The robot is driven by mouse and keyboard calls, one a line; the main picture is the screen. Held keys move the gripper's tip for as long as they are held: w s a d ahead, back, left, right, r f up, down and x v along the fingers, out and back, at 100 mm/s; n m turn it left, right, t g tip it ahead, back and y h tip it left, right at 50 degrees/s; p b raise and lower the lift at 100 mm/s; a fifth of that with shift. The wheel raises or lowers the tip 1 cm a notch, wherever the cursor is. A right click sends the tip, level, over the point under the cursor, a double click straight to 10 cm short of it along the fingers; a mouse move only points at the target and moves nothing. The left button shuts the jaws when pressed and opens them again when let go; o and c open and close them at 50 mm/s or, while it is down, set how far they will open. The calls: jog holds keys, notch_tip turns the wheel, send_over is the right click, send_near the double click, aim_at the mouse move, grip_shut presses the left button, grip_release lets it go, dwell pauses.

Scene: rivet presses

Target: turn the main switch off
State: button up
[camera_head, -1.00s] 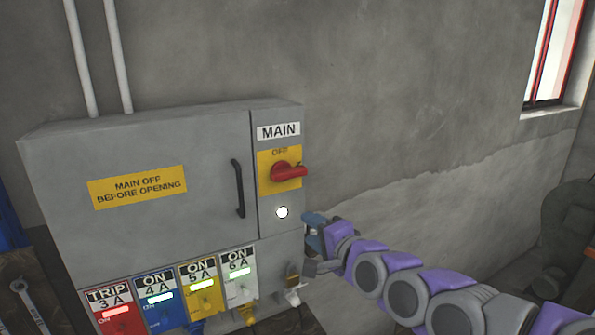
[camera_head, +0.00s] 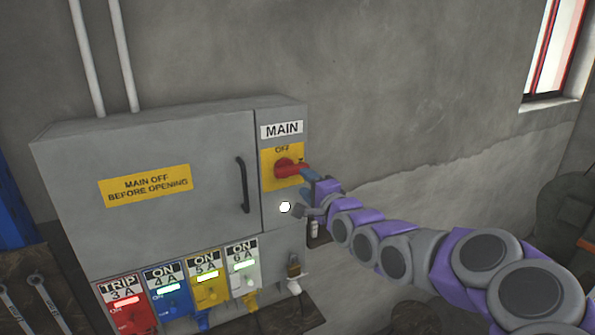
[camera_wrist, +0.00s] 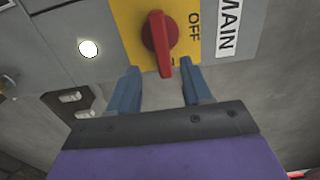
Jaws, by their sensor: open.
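The main switch is a red rotary handle (camera_head: 290,168) on a yellow plate (camera_head: 268,180) marked OFF at its top, under a MAIN label (camera_head: 281,130). In the head view the handle points right, toward my gripper (camera_head: 310,186). In the wrist view the red handle (camera_wrist: 160,42) has its end reaching down toward the gap between my two blue fingers (camera_wrist: 158,80). My gripper is open, one finger on each side of the handle's end. I cannot tell whether either finger touches it. A white lamp (camera_head: 285,207) is lit below the switch.
The grey cabinet (camera_head: 215,190) has a black door handle (camera_head: 242,185) left of the switch. Several coloured breaker units line its lower edge, including a red one marked TRIP (camera_head: 127,308). Wrenches (camera_head: 45,300) lie at lower left.

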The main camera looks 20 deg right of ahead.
aim_at(292, 173)
jog(key=w, duration=0.4)
jog(key=w+a+p, duration=0.1)
jog(key=w, duration=0.1)
jog(key=shift+r, duration=0.1)
jog(key=shift+w+d, duration=0.45)
jog(key=shift+d, duration=0.25)
jog(key=shift+a, duration=0.55)
jog(key=shift+c, duration=0.6)
jog(key=shift+a, duration=0.4)
jog(key=c, duration=0.3)
jog(key=shift+s+d, duration=0.1)
jog(key=shift+d, duration=0.1)
grip_shut()
